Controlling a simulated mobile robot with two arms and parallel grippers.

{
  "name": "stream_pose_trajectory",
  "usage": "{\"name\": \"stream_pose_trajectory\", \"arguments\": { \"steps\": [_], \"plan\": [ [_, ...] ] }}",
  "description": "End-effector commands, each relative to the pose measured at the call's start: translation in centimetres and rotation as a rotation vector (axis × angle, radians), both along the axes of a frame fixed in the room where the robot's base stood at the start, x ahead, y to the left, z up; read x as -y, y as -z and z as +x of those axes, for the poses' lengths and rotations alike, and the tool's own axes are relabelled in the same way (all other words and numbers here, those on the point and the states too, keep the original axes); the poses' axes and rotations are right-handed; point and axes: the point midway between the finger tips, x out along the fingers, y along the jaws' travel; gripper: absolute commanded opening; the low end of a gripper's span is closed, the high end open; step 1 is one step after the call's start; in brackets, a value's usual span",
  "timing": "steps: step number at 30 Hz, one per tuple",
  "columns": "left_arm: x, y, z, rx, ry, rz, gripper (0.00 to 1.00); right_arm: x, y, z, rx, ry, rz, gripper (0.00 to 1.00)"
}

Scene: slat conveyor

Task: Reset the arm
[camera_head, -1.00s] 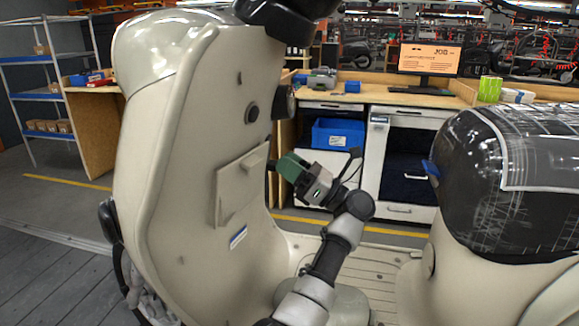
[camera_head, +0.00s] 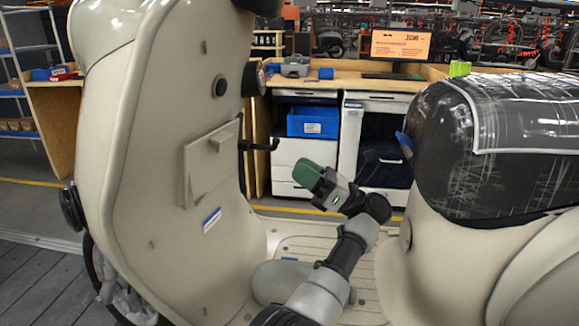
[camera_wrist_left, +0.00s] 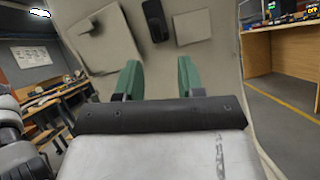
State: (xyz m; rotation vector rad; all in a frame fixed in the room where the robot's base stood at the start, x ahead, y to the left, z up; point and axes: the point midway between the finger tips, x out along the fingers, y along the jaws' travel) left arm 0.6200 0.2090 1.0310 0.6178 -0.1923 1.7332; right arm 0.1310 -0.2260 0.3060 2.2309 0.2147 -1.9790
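My left gripper (camera_head: 306,172) has green fingers and is in the gap between the scooter's cream front shield (camera_head: 165,150) and its seat (camera_head: 500,150). In the left wrist view the two green fingers (camera_wrist_left: 158,78) stand apart with nothing between them, so it is open. They point at the shield's inner face, with a black hook (camera_wrist_left: 156,20) beyond them. In the head view the hook (camera_head: 262,145) is on the shield, left of the gripper and apart from it. My right gripper is not in view.
The black seat is wrapped in clear plastic. Below my left arm is the scooter's footboard (camera_head: 310,250). Behind stands a wooden workbench (camera_head: 345,84) with a blue bin (camera_head: 313,122), drawers and a monitor (camera_head: 400,45). Shelves (camera_head: 28,75) are at the far left.

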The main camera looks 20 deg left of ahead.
Motion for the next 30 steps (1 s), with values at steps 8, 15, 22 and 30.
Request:
{"name": "stream_pose_trajectory", "arguments": {
  "steps": [8,15,22,30],
  "plan": [
    [0.6,0.3,0.1,0.001,0.001,0.001,0.39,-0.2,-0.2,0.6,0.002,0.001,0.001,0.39],
    [0.5,0.3,0.1,0.001,0.0,0.0,0.39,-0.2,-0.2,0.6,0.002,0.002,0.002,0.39],
    [0.5,-2.1,0.1,0.002,0.001,0.0,0.39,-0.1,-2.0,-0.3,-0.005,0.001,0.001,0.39],
    [0.5,-6.5,0.1,0.001,0.0,0.0,0.39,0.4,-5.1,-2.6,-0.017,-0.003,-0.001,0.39]
  ]
}}
